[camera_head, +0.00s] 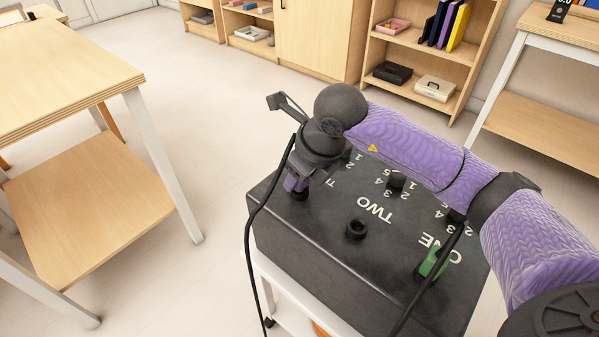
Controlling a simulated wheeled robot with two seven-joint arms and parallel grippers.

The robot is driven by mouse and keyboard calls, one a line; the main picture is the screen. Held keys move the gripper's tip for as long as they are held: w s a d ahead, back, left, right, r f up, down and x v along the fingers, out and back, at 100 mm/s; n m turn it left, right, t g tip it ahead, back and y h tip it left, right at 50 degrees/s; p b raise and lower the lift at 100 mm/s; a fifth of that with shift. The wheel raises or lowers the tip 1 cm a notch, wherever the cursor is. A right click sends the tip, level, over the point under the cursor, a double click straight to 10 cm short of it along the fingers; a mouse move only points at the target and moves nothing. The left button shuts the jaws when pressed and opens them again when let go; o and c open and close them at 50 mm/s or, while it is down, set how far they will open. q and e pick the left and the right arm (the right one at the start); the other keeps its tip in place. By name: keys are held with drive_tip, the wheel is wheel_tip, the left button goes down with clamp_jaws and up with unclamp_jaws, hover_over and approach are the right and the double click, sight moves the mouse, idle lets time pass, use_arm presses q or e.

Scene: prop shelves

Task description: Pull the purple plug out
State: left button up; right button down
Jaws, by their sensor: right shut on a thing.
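A black box (330,264) with white labels "TWO" and "ONE" stands in front of me on a white cart. The purple plug (293,184) is at the box's left end, at a dark socket there. My right gripper (300,176) reaches over the box from the right and is shut on the purple plug. The gripper hides much of the plug, and I cannot tell how deep it sits in the socket. A black cable (262,215) runs down past the box's left side from near the gripper. My left gripper is out of view.
A green plug (433,262) with a black cable is by "ONE". An empty black socket (357,228) is by "TWO", and black knobs (396,181) stand behind. A wooden table (60,80) is at left, shelves (420,55) behind. Floor is clear between table and box.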

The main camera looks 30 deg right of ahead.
drive_tip(key=shift+r+p, duration=0.4)
idle(0.6)
drive_tip(key=shift+r+p, duration=0.35)
drive_tip(key=shift+r, duration=0.05)
drive_tip(key=shift+r, duration=0.15)
drive_tip(key=shift+r+p, duration=1.05)
drive_tip(key=shift+r, duration=0.15)
drive_tip(key=shift+r+p, duration=1.7)
drive_tip(key=shift+r, duration=0.35)
drive_tip(key=shift+f, duration=0.1)
